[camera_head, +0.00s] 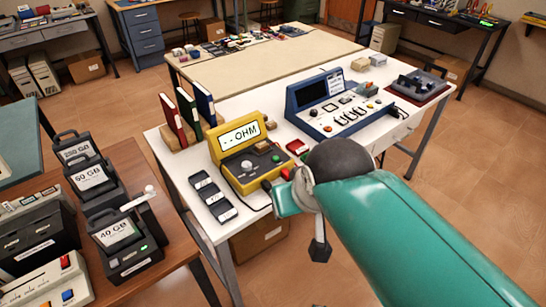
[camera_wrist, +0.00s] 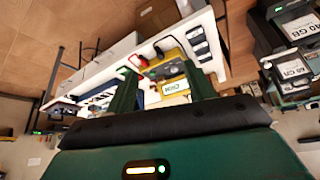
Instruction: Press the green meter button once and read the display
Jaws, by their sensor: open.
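The yellow meter (camera_head: 228,150) stands on the white table, its raised display (camera_head: 240,134) reading "--OHM". A small green spot (camera_head: 276,158) on the panel's right side looks like the green button. In the wrist view the meter (camera_wrist: 172,69) and its display (camera_wrist: 175,87) appear turned around, beyond and between my fingers. My gripper (camera_wrist: 160,70) is open and empty, with two green fingers spread apart, and seems clear of the meter.
A blue instrument (camera_head: 340,105) stands right of the meter on the white table (camera_head: 284,84). Cables and red and black plugs lie near the meter's right side. Drive units (camera_head: 95,180) fill the left brown table.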

